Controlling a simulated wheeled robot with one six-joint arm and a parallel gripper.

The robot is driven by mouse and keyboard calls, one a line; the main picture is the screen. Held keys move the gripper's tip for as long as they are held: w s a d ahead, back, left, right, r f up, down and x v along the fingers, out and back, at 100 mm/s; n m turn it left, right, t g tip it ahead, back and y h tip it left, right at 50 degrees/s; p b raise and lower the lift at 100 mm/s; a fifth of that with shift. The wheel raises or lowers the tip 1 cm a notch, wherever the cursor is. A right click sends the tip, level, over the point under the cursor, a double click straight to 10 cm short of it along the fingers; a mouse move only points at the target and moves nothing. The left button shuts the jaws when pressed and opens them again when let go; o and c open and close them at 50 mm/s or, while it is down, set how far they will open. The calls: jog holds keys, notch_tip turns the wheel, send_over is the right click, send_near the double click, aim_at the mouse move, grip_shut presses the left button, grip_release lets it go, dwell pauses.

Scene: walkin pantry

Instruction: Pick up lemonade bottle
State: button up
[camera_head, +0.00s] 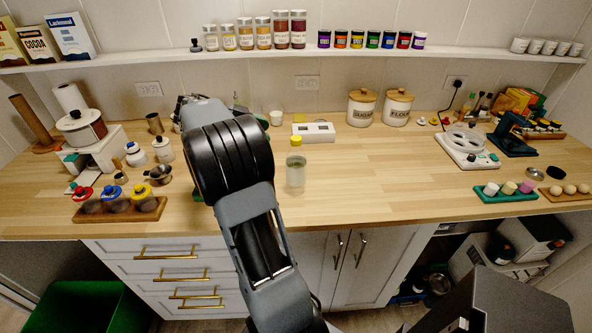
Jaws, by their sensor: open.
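A clear bottle with a yellow cap (295,171) stands upright on the wooden counter, a little right of the middle of the view. It looks like the lemonade bottle, but I can read no label on it. My arm rises from the bottom of the view to the left of the bottle, apart from it in the picture. My gripper is hidden behind my own arm links, so I cannot see its fingers. Nothing visible touches the bottle.
A white box (314,132) stands behind the bottle, with a white cup (276,118) to its left. Sugar (361,108) and flour (397,107) canisters stand behind right. A wooden rack (118,208) of jars is at left. The counter right of the bottle is clear.

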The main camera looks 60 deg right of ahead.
aim_at(292, 138)
jog(key=x, duration=0.6)
jog(key=shift+s+d+f+p, duration=0.15)
jog(key=shift+s+d+p, duration=0.15)
jog(key=shift+p, duration=0.1)
jog(key=p+x, duration=0.1)
jog(key=x, duration=0.3)
jog(key=shift+s+d+p, duration=0.1)
jog(key=shift+s+p, duration=0.05)
jog(key=shift+p, duration=0.2)
jog(key=shift+s+d+f, duration=0.2)
jog(key=shift+s+d, duration=0.05)
jog(key=shift+s, duration=0.05)
jog(key=shift+c, duration=0.4)
grip_shut()
